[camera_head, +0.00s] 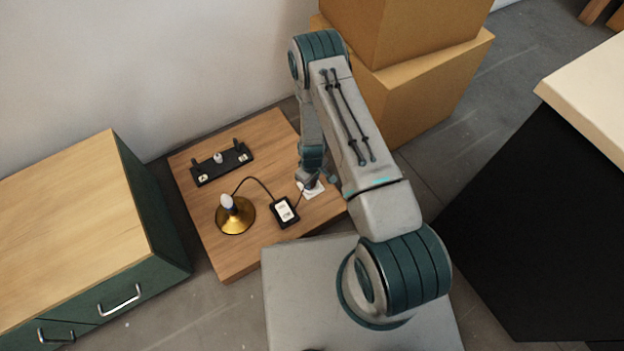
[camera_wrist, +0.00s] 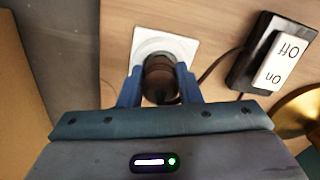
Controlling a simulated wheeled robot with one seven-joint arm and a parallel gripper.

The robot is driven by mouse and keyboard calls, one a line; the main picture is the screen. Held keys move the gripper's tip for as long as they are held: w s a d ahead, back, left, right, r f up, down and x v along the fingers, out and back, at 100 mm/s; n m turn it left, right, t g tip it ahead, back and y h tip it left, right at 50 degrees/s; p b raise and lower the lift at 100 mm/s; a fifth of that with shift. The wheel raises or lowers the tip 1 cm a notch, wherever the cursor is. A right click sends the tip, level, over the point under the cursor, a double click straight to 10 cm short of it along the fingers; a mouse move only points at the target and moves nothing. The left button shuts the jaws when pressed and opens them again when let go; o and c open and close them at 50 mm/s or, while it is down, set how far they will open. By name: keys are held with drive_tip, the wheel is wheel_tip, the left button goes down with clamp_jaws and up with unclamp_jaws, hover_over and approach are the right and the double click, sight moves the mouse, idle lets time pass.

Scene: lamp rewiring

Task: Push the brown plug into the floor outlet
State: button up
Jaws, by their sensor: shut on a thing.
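The brown plug (camera_wrist: 160,78) is between the fingers of my gripper (camera_wrist: 160,90) in the wrist view, and the fingers are shut on it. The floor outlet (camera_wrist: 184,45) is a white square plate on the wooden board, directly beyond the plug, which covers part of its round recess. I cannot tell how deep the plug sits. A dark cord runs from the plug to the switch box (camera_wrist: 272,55), marked On and Off. In the head view, my gripper (camera_head: 308,184) is over the outlet plate (camera_head: 316,190); the arm hides the plug there.
The brass lamp base (camera_head: 235,217) with a bulb stands left of the switch box (camera_head: 285,212). A black holder (camera_head: 221,163) lies behind it on the wooden board (camera_head: 240,262). Cardboard boxes (camera_head: 440,85) stand at the right, and a green cabinet (camera_head: 150,205) at the left.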

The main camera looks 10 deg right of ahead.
drive_tip(key=shift+f+b, duration=0.4)
drive_tip(key=shift+f, duration=0.15)
drive_tip(key=shift+s+f+b, duration=0.15)
drive_tip(key=shift+f+b, duration=0.15)
drive_tip(key=shift+b, duration=0.05)
idle(0.6)
